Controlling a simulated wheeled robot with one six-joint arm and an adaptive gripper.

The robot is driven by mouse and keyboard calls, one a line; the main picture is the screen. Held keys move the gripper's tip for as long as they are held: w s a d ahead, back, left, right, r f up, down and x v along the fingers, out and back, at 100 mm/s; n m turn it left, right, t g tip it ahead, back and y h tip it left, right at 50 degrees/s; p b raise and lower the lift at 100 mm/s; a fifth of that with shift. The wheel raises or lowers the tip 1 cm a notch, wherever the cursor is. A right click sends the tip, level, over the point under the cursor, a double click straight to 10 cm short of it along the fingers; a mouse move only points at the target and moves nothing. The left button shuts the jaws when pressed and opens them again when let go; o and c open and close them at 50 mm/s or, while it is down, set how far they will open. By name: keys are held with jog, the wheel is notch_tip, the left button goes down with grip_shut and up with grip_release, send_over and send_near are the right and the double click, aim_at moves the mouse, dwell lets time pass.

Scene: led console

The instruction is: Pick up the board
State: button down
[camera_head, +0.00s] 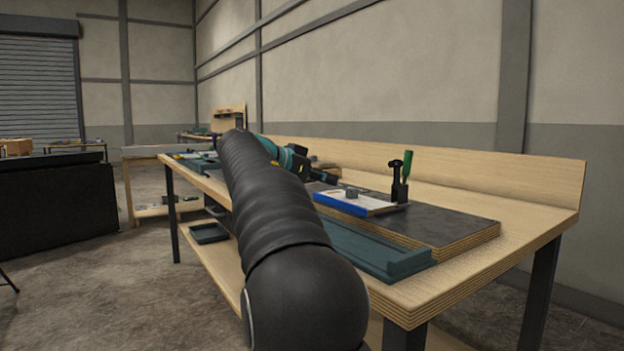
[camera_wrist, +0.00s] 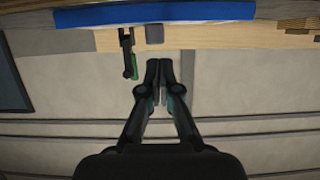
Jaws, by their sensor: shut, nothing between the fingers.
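A flat pale board with a blue front edge (camera_head: 345,205) lies on a dark panel on the workbench, with a small grey block (camera_head: 352,192) on it. A black toggle clamp with a green handle (camera_head: 400,180) stands at its right end. In the wrist view, the board's blue edge (camera_wrist: 155,14) runs across the top, with the grey block (camera_wrist: 154,34) and clamp (camera_wrist: 129,55) below it. My gripper (camera_wrist: 160,65) is shut and empty, apart from the board. In the head view, my arm hides part of the bench and the fingertips are hard to make out.
The wooden workbench (camera_head: 480,265) has a raised back board (camera_head: 470,172) along the wall. A teal tray (camera_head: 375,255) lies along its front edge beside the dark panel (camera_head: 450,228). The bench's right end is bare. Other benches stand farther back.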

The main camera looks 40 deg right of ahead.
aim_at(344, 199)
jog(key=d, duration=0.5)
jog(key=shift+s+p, duration=0.3)
jog(key=shift+p, duration=0.05)
jog(key=shift+d+f, duration=0.2)
jog(key=shift+a+f+b, duration=0.15)
jog(key=shift+f+b, duration=0.45)
jog(key=shift+f, duration=0.1)
